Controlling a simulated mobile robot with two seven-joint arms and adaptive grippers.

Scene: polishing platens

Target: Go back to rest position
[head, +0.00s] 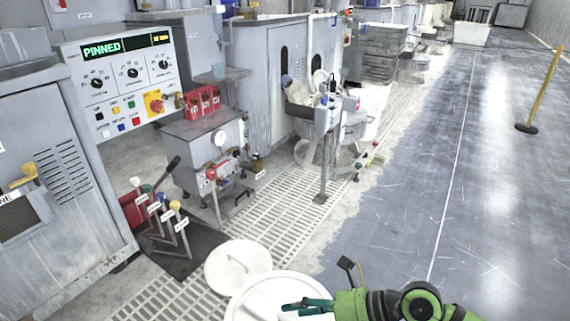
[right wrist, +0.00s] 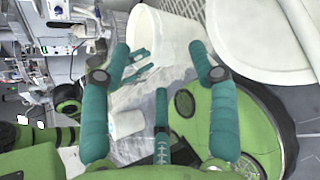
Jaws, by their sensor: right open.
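My right gripper (head: 306,305) shows at the bottom of the head view, with teal fingers over the white tub (head: 262,300). In the right wrist view its teal fingers (right wrist: 158,55) are spread apart with nothing held between them. A white bucket (right wrist: 168,38) stands just beyond the fingertips, apart from the grip as far as I can tell.
A round white lid (head: 237,265) lies beside the tub. Labelled levers (head: 165,222) stand on a dark mat at left. A control panel (head: 125,82) reads PINNED. A yellow post (head: 540,88) stands on the right. The grey floor (head: 440,170) at right is mostly clear.

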